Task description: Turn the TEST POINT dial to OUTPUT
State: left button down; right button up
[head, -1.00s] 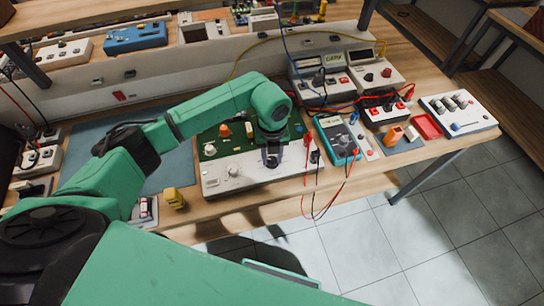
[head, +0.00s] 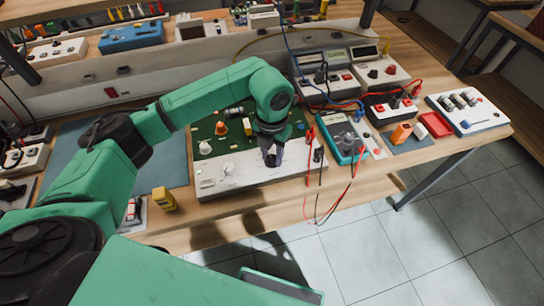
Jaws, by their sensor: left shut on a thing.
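The hi-fi unit has a white front panel (head: 240,183) and an open green circuit board behind it, and lies on the wooden bench. My left gripper (head: 271,158) points down at the right part of this panel. It is shut on a dial there, which I take for the TEST POINT dial. The jaws hide that dial, and its pointer and lettering cannot be read. A white knob (head: 229,169) stands free on the panel, left of the gripper. My right gripper is not in view.
A teal multimeter (head: 345,141) with red and black leads stands close right of the unit. A yellow block (head: 164,198) is at the front left. Boxed instruments (head: 325,72) stand behind. A blue mat (head: 165,170) lies left, partly under my arm.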

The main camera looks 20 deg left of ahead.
aim_at(272, 158)
pick_arm(q)
jog(key=shift+r, duration=0.1)
dwell(0.4)
jog(key=c, duration=0.5)
grip_release()
notch_tip(272, 158, up, 15)
jog(key=shift+f+b, duration=0.2)
jog(key=shift+b, duration=0.7)
